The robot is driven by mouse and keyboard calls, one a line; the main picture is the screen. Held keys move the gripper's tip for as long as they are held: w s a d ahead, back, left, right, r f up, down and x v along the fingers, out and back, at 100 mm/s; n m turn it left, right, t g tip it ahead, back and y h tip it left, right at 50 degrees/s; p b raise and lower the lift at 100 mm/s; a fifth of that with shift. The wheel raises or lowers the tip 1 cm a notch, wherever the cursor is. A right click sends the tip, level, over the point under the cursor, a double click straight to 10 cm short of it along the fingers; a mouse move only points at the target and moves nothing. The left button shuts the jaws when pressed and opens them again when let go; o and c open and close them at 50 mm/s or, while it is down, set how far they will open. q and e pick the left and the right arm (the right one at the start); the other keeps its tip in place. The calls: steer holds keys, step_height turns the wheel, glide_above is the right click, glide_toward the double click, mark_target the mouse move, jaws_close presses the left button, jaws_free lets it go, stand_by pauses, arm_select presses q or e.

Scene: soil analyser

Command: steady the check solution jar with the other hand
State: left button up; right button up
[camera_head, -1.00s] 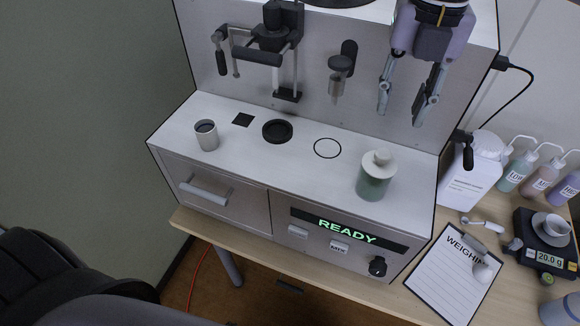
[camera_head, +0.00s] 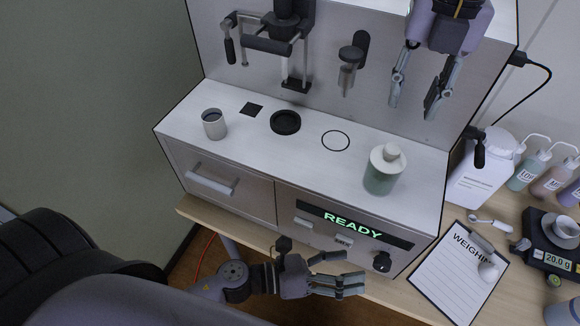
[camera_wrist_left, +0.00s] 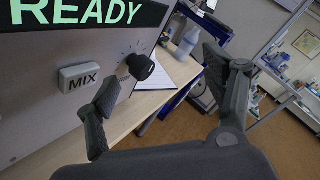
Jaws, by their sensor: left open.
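The check solution jar, which I take to be the glass jar (camera_head: 381,176) with green contents and a white stopper, stands upright on the right part of the analyser's top ledge. My left gripper (camera_head: 357,284) is open and empty, low in front of the analyser's front panel, below and apart from the jar. In the left wrist view its fingers (camera_wrist_left: 165,100) are spread, with the MIX button (camera_wrist_left: 78,77) and black knob (camera_wrist_left: 140,66) beyond. My right gripper (camera_head: 415,98) hangs above and behind the jar, fingers apart and nothing between them.
A grey cup (camera_head: 214,124) and a black round pad (camera_head: 285,122) are on the ledge to the left. A drawn ring (camera_head: 335,140) lies beside the jar, empty. A clipboard (camera_head: 455,280), a white canister (camera_head: 482,170) and a scale (camera_head: 548,240) stand at the right.

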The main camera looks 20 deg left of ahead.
arm_select(q)
step_height(320, 180, up, 10)
steer(key=a+m+h, duration=0.1)
steer(key=a+m, duration=0.2)
steer(key=m, duration=0.4)
steer(key=m+g, duration=0.1)
steer(key=m, duration=0.1)
glide_toward(368, 168)
steer(key=shift+h, duration=0.3)
steer(key=x, duration=1.2)
steer(key=shift+w+d+f, duration=0.15)
steer(key=shift+d+f, duration=0.15)
steer(key=shift+d, duration=0.05)
steer(key=shift+c, duration=0.2)
steer(key=c, duration=1.4)
steer(key=o, duration=0.8)
steer(key=c, duration=0.7)
